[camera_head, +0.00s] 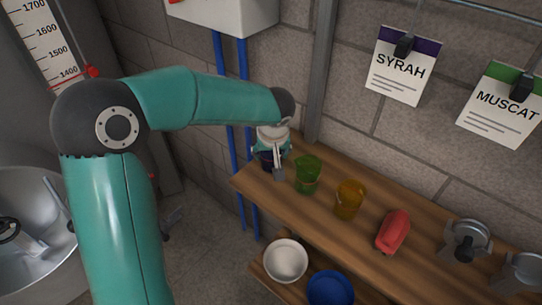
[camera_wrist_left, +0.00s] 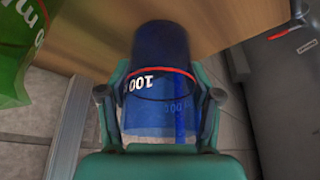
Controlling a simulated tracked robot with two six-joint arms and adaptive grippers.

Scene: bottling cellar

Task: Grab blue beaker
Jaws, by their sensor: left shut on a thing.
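The blue beaker (camera_wrist_left: 160,75) is see-through, with a red line and the number 100 on it. It sits between the two fingers of my left gripper (camera_wrist_left: 160,100) in the left wrist view, and the fingers close on its sides. In the head view my left gripper (camera_head: 274,165) is at the left end of the wooden shelf (camera_head: 240,182). There the beaker (camera_head: 266,160) is mostly hidden behind the gripper and shows only as a dark blue patch. I cannot tell whether it touches the shelf. My right gripper is not in view.
A green beaker (camera_head: 307,175) stands close to the right of my left gripper. An amber beaker (camera_head: 349,199), a red object (camera_head: 393,231) and metal fittings (camera_head: 466,240) stand farther right. A white bowl (camera_head: 285,260) and a blue bowl (camera_head: 330,289) are on the lower shelf.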

